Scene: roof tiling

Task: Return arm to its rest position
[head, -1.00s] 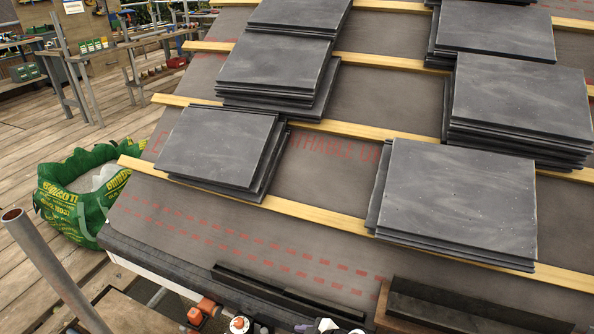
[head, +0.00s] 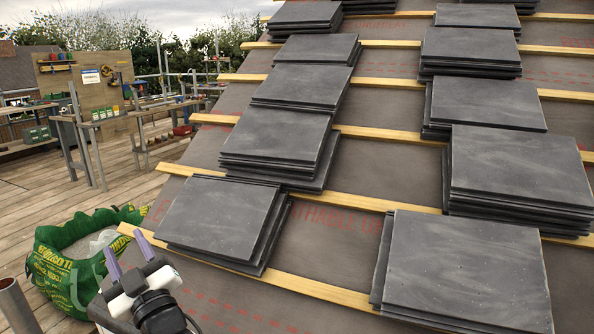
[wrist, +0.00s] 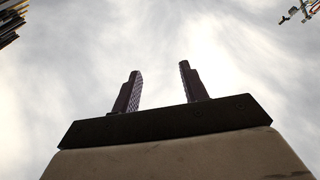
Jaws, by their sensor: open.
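My gripper (head: 128,260) shows at the lower left of the head view, pointing up, its two purple fingers apart with nothing between them. In the wrist view my gripper (wrist: 160,88) is also open and empty against a cloudy sky. It appears in front of the green bag and the lower left roof edge in the head view, and I see no contact with either. The rest of my arm is mostly below the frame.
Stacks of grey tiles (head: 217,222) and (head: 465,270) lie on the sloped roof across wooden battens (head: 318,289). A green bag (head: 62,262) stands on the plank floor (head: 40,200) at left. A metal pole (head: 15,303) rises at the lower left. Workbenches stand behind.

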